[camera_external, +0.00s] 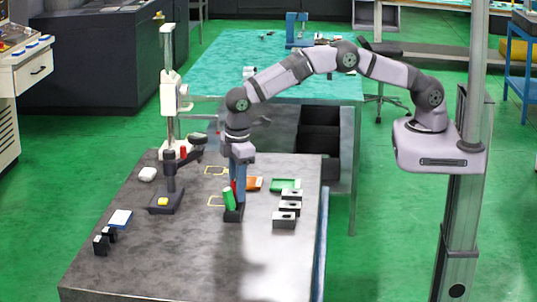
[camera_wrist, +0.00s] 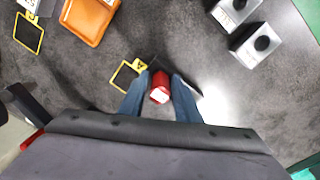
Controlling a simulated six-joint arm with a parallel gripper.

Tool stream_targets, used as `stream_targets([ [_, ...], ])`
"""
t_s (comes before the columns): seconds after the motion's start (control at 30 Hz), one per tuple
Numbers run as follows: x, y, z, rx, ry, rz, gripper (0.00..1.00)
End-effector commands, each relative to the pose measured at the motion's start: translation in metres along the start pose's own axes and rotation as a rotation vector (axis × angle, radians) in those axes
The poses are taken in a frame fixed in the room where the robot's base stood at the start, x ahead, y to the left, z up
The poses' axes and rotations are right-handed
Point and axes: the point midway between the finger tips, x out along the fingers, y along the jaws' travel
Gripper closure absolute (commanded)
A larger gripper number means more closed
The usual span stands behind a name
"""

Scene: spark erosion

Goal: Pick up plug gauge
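The plug gauge appears to be the piece with a green part (camera_external: 229,198) and a red part, leaning in a black holder (camera_external: 233,213) on the grey table. In the wrist view its red end with a pale tip (camera_wrist: 160,88) lies between my blue fingers; the green part is hidden there. My gripper (camera_external: 239,198) points down right beside and around the gauge, and its fingertips also show in the wrist view (camera_wrist: 160,78).
The table front is clear.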

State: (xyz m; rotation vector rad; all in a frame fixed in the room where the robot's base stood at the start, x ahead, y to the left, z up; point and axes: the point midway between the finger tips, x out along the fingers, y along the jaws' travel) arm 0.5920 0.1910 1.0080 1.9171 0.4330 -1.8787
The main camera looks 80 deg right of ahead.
Motion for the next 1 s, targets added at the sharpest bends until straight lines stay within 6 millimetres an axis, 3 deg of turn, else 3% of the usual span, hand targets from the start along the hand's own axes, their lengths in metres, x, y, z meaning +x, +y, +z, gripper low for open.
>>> stream_targets([
  [0.17, 0.001, 0.000, 0.000, 0.000, 0.001, 0.000, 0.70],
  [0.3, 0.001, 0.000, 0.000, 0.000, 0.001, 0.000, 0.99],
  [0.33, 0.000, 0.000, 0.000, 0.000, 0.001, 0.000, 1.00],
  [0.73, -0.006, 0.001, -0.002, 0.001, 0.005, 0.001, 1.00],
  [1.0, -0.042, 0.003, -0.002, 0.001, 0.007, 0.001, 1.00],
])
